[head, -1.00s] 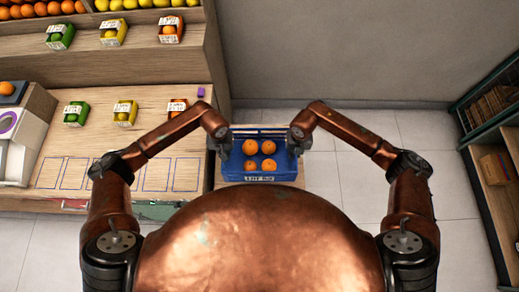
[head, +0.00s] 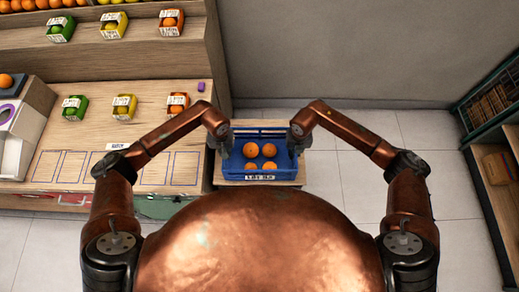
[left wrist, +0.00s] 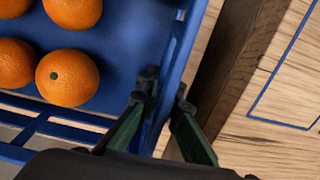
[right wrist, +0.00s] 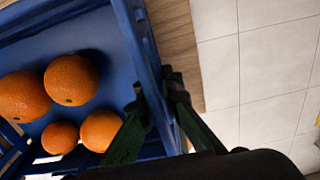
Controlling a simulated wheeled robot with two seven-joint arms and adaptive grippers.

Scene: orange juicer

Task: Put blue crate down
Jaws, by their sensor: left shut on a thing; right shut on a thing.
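The blue crate (head: 276,176) holds several oranges (head: 251,150) and is level over a low wooden stand (head: 230,184) in the middle of the head view. I cannot tell whether its base touches the stand. My left gripper (head: 222,146) is shut on the crate's left wall; in the left wrist view its fingers (left wrist: 166,90) pinch the blue wall (left wrist: 181,45). My right gripper (head: 297,144) is shut on the right wall; in the right wrist view its fingers (right wrist: 157,88) pinch that wall (right wrist: 143,45). The crate's underside is hidden.
A wooden counter (head: 60,140) with several boxed fruits (head: 124,106) and outlined slots stands to the left, close to the crate. A grey wall (head: 340,50) is behind. A dark shelf unit (head: 490,160) stands at the far right, with clear tiled floor (head: 350,180) between.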

